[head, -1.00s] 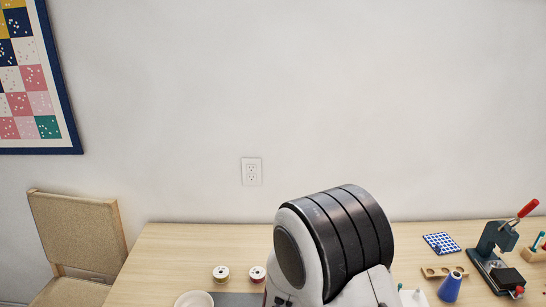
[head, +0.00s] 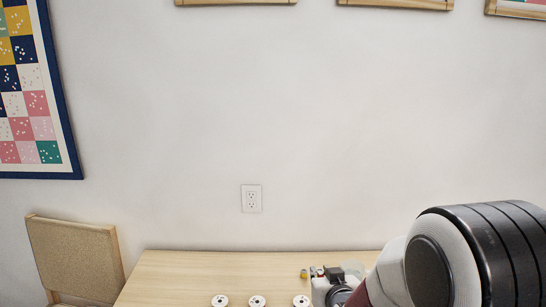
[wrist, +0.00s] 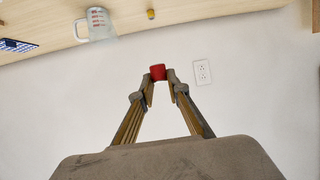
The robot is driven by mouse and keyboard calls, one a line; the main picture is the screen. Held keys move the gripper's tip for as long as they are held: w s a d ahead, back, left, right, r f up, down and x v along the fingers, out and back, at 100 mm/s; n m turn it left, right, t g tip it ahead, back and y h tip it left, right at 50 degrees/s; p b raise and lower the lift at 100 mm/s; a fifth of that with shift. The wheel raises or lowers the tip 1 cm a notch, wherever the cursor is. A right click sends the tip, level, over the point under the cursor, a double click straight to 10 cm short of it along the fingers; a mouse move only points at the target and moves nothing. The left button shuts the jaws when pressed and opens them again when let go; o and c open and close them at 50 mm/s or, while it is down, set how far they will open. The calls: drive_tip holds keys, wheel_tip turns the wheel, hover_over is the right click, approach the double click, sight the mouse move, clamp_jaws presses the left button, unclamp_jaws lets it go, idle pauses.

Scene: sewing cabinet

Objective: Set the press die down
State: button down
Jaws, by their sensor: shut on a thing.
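A small red cylinder (wrist: 157,72), which appears to be the press die, is between the fingertips of my gripper (wrist: 158,84) in the wrist view. The fingers are shut on it. It is held up with the pale wall behind it, apart from the table. In the head view my arm fills the lower right and my gripper (head: 335,287) shows small at the table's back part. The die cannot be made out clearly there.
The wooden table (head: 190,268) shows bare at its back left. White spools (head: 257,301) stand along the lower edge of the head view. In the wrist view a clear measuring cup (wrist: 97,22), a yellow piece (wrist: 151,14) and a blue dotted pad (wrist: 15,45) are on the table.

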drive_tip(key=shift+m+h, duration=0.5)
drive_tip(key=shift+h, duration=0.1)
drive_tip(key=d, duration=0.1)
drive_tip(key=d+r, duration=0.1)
drive_tip(key=d, duration=0.1)
drive_tip(key=d+r, duration=0.1)
drive_tip(key=d, duration=0.1)
drive_tip(key=shift+w+r, duration=0.15)
drive_tip(key=shift+a, duration=0.2)
drive_tip(key=s+a+f+n+g+y, duration=0.1)
drive_tip(key=s+a+f+n+y, duration=0.2)
drive_tip(key=a+f, duration=0.5)
drive_tip(key=s+a+f+n+g+y, duration=0.1)
drive_tip(key=s+a+f+n+y, duration=0.25)
drive_tip(key=a+f, duration=0.4)
drive_tip(key=s+a+r+n+g+y, duration=0.1)
drive_tip(key=s+a+n+y, duration=0.1)
drive_tip(key=a, duration=0.4)
drive_tip(key=shift+s+r+g, duration=0.2)
drive_tip(key=shift+r+g, duration=0.2)
drive_tip(key=shift+a+f+n+y, duration=0.1)
drive_tip(key=shift+n+y, duration=0.15)
drive_tip(key=shift+f, duration=2.8)
